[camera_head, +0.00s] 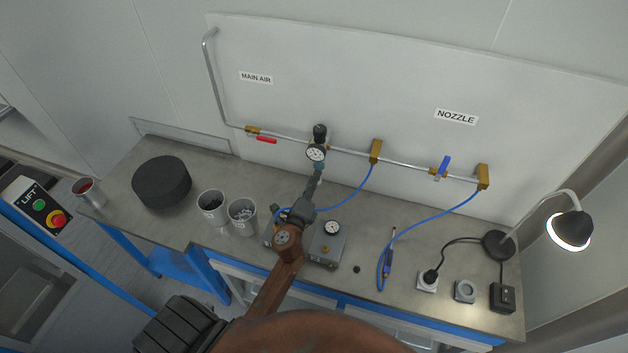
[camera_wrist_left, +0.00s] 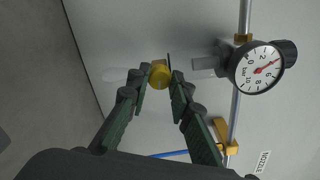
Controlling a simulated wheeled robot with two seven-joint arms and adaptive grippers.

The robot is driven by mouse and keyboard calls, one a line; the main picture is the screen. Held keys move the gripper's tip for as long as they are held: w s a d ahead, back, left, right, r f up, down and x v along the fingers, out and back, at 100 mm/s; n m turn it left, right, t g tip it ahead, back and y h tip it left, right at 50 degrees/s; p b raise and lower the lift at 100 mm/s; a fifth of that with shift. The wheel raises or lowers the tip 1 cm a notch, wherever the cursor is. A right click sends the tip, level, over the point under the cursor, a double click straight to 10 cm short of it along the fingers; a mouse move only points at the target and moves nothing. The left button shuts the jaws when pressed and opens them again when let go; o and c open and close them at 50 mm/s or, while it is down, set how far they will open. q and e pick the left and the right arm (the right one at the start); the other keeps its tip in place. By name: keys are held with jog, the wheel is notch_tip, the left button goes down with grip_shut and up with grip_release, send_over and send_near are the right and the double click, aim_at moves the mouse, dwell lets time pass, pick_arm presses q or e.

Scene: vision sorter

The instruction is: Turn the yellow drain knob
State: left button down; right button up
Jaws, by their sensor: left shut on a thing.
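The yellow drain knob (camera_wrist_left: 160,75) shows in the left wrist view between the tips of my left gripper (camera_wrist_left: 158,77). Both fingers are closed on its sides. In the head view my left gripper (camera_head: 318,172) reaches up to just below the round pressure gauge (camera_head: 316,152) on the wall pipe, and the knob cannot be made out there. The gauge also shows in the wrist view (camera_wrist_left: 258,68), to the right of the knob, with a black knob (camera_wrist_left: 288,52) beside it. My right gripper is not in view.
The metal pipe (camera_head: 346,150) runs along the white panel, with a red lever (camera_head: 266,139) and a blue lever (camera_head: 445,164). A gauge box (camera_head: 328,242), blue hose (camera_head: 417,225), cups (camera_head: 243,216), a black cylinder (camera_head: 161,183) and a lamp (camera_head: 570,229) occupy the bench.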

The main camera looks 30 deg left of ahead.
pick_arm(q)
jog(key=c, duration=1.7)
grip_release()
jog(key=shift+c, duration=0.2)
jog(key=v, duration=0.7)
jog(key=shift+s, duration=0.3)
